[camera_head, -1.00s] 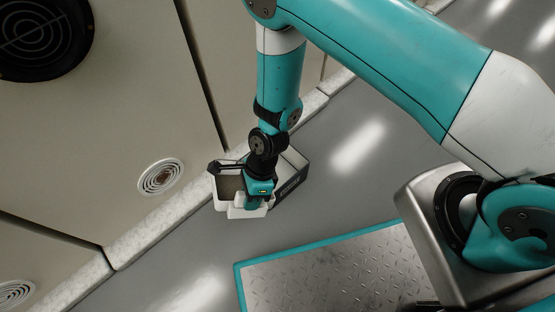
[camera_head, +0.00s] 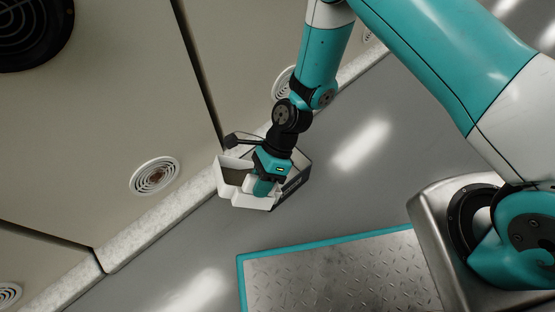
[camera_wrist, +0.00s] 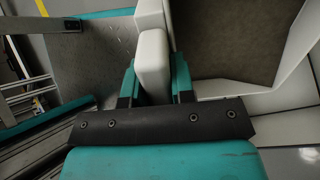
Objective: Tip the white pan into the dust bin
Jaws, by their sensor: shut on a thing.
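The white pan (camera_head: 234,169) is a shallow box with a brown-grey inside and a dark, lettered outer side. It is low over the grey floor beside the cabinet foot; I cannot tell whether it touches the floor. My gripper (camera_head: 264,187) is shut on its white handle. In the wrist view, the teal fingers of my gripper (camera_wrist: 154,80) stand on both sides of the handle, and the pan (camera_wrist: 235,35) opens to the right, its inside flat and dark brown. Its far end is cut off there. I cannot make out a dust bin in either view.
A pale cabinet row (camera_head: 110,110) with round vents (camera_head: 155,175) stands along the left, above a speckled plinth (camera_head: 160,225). A black round grille (camera_head: 30,32) is at top left. The grey floor (camera_head: 350,195) right of the pan is clear.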

